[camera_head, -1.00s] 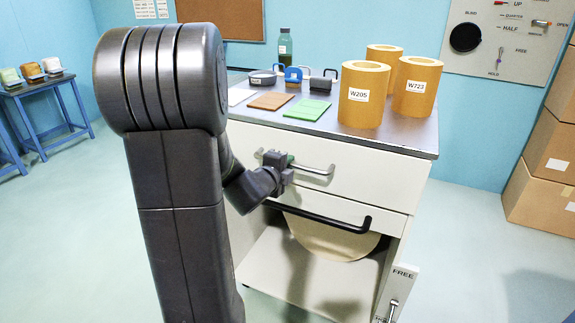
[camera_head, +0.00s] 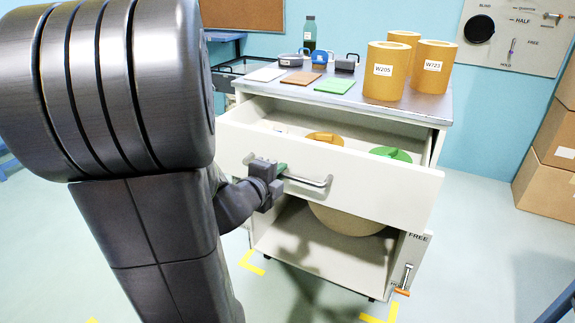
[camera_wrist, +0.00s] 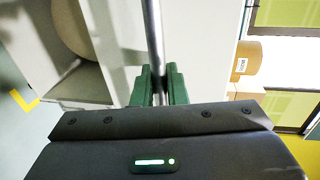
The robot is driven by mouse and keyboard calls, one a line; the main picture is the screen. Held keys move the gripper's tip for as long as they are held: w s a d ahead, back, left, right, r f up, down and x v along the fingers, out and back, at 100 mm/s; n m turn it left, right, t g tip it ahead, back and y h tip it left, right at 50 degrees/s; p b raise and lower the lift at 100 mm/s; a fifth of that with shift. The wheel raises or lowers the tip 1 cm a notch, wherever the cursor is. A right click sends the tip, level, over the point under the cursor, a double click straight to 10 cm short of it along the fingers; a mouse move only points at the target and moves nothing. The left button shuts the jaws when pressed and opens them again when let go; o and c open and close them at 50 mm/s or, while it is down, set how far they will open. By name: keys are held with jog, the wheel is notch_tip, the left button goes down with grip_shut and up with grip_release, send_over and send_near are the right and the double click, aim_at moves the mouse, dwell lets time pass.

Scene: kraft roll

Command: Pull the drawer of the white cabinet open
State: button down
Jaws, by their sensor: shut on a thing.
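The white cabinet (camera_head: 431,165) stands in front of me with its drawer (camera_head: 375,190) pulled out well clear of the body. An orange round thing (camera_head: 325,138) and a green round thing (camera_head: 391,154) show inside the drawer. The metal bar handle (camera_head: 318,183) is on the drawer's front; in the wrist view the handle (camera_wrist: 153,35) runs up between my fingers. My gripper (camera_head: 282,172) is shut on the handle near its left part. In the wrist view my gripper's green fingertips (camera_wrist: 160,85) sit on both sides of the bar.
Three brown rolls (camera_head: 385,72), flat orange and green pieces, a bottle (camera_head: 309,34) and small handled items stand on the cabinet top. Below the drawer is an open shelf with a large pale roll (camera_head: 345,218). Cardboard boxes (camera_head: 545,185) stand at the right.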

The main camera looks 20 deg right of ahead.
jog(key=f+v, duration=0.2)
jog(key=v, duration=1.1)
jog(key=shift+s+f+p, duration=0.25)
jog(key=shift+f+p, duration=0.1)
jog(key=shift+f, duration=0.05)
jog(key=shift+a, duration=0.1)
jog(key=c, duration=1.6)
grip_release()
jog(key=shift+o, duration=0.2)
jog(key=p+v, duration=0.1)
jog(key=v, duration=1.2)
jog(key=shift+s+a+p, duration=0.25)
jog(key=shift+a+p, duration=0.05)
jog(key=shift+p, duration=0.05)
jog(key=shift+d, duration=0.1)
